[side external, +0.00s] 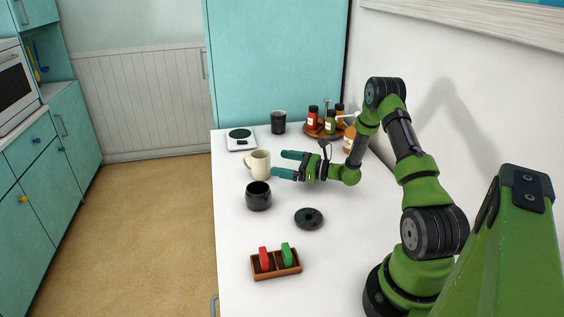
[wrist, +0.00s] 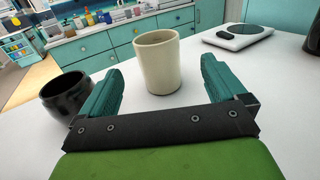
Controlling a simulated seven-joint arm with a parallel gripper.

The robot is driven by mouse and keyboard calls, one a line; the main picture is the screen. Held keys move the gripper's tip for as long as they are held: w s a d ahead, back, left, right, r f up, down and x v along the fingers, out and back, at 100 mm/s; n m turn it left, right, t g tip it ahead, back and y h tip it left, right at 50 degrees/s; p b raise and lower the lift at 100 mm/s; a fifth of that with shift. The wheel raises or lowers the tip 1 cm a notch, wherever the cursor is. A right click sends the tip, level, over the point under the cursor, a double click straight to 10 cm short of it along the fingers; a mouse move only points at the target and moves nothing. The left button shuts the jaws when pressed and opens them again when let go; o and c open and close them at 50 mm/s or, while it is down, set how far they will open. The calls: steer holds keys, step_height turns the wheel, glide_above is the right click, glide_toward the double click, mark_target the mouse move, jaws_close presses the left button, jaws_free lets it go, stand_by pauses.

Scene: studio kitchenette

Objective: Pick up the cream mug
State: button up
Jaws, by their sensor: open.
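The cream mug (side external: 258,164) stands upright on the white counter, left of my gripper in the side external view. It also shows in the wrist view (wrist: 158,64), ahead of and between my two teal fingers, with no handle visible there. My gripper (side external: 282,164) is open and empty, held level with its fingers pointing at the mug. In the wrist view the fingers (wrist: 158,78) are spread wider than the mug. In the side view the fingertips are close to the mug; I cannot tell whether they reach past its near side.
A black pot (side external: 258,196) stands close beside the mug and near my finger in the wrist view (wrist: 66,97). A scale (side external: 241,139), dark cup (side external: 278,122) and spice tray (side external: 323,133) stand farther back. A black lid (side external: 309,218) and wooden holder (side external: 276,266) lie toward the front.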

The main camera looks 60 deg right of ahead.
mark_target(256, 165)
steer(key=x, duration=0.9)
steer(key=shift+w+a, duration=0.2)
steer(key=shift+w, duration=0.05)
steer(key=shift+r, duration=0.1)
steer(key=c, duration=1.2)
